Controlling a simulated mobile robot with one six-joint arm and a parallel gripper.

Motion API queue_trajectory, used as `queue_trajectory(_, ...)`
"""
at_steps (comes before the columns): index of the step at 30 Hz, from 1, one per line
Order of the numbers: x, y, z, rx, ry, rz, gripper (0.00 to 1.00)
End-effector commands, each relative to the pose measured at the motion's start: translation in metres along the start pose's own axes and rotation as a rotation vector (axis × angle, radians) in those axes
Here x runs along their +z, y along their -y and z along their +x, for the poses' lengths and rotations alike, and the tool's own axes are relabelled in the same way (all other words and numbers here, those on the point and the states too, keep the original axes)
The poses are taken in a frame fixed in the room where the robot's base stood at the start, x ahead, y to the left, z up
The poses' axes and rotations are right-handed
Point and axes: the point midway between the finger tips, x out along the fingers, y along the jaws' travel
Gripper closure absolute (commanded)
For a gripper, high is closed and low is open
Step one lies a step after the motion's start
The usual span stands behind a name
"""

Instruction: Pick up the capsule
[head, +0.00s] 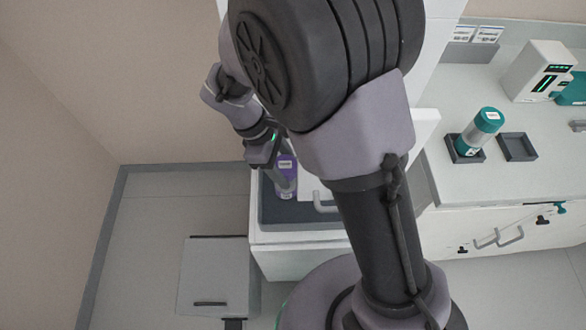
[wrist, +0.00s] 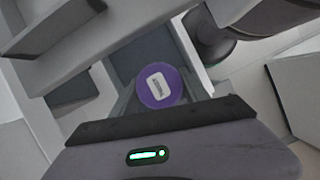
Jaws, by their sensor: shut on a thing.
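A capsule (head: 286,166) with a purple cap and a white label stands in a dark grey tray in the head view. Its round purple cap (wrist: 159,86) faces the camera in the middle of the wrist view. My gripper (head: 277,172) is at the capsule and is shut on it. The capsule looks roughly upright. Its lower end and the far finger are partly hidden, so I cannot tell whether it touches the tray floor.
The dark grey tray (head: 300,215) sits in a white cabinet top. A teal-capped capsule (head: 478,134) stands in a holder on the right counter, beside an empty square holder (head: 517,148). A white device (head: 541,71) stands behind. A grey box (head: 214,277) is on the floor.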

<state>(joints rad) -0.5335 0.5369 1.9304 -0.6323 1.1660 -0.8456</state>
Motion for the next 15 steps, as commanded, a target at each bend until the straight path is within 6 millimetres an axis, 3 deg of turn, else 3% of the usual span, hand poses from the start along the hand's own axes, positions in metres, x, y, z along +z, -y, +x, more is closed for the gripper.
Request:
queue_trajectory(12,-0.111,0.0,-0.048,0.001,-0.001,-0.002,0.96)
queue_trajectory(15,-0.131,0.0,-0.056,0.001,-0.001,0.0,0.96)
